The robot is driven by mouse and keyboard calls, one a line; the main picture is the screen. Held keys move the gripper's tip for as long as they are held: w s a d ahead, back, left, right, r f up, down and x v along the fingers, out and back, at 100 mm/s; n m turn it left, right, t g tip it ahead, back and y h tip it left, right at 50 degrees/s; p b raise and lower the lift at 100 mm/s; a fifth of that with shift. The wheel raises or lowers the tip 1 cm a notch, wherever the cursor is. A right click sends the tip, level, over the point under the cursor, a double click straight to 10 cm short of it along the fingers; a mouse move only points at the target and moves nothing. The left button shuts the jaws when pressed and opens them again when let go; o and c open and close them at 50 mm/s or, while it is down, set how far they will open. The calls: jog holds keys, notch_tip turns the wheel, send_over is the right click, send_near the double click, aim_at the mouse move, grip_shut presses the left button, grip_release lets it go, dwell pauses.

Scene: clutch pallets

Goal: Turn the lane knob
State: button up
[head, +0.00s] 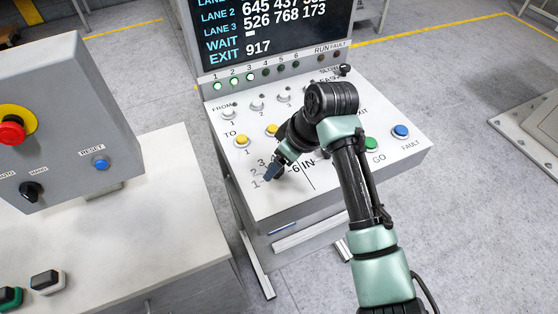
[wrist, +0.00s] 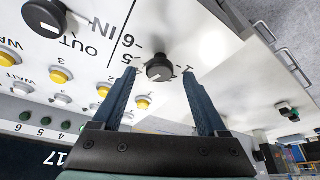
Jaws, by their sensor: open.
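The lane knob (wrist: 158,68) is a round black knob with a pale mark on the white panel, with the numbers 5 and 6 near it in the wrist view. My gripper (wrist: 159,74) is open, one finger on each side of the knob, with the tips close to it. I cannot tell whether either finger touches it. In the head view my gripper (head: 271,173) is over the panel beside the numbers 1, 2 and 3 and hides most or all of the knob.
A second black knob (wrist: 45,18) sits by the IN/OUT label. The console (head: 380,165) also bears yellow buttons (head: 242,141), a green GO button (head: 371,145) and a blue FAULT button (head: 401,131). A grey box (head: 70,110) with a red stop button (head: 11,132) stands left.

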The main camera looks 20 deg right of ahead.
jog(key=shift+w+a+f, duration=0.15)
jog(key=shift+w+f, duration=0.1)
jog(key=shift+f, duration=0.4)
grip_shut()
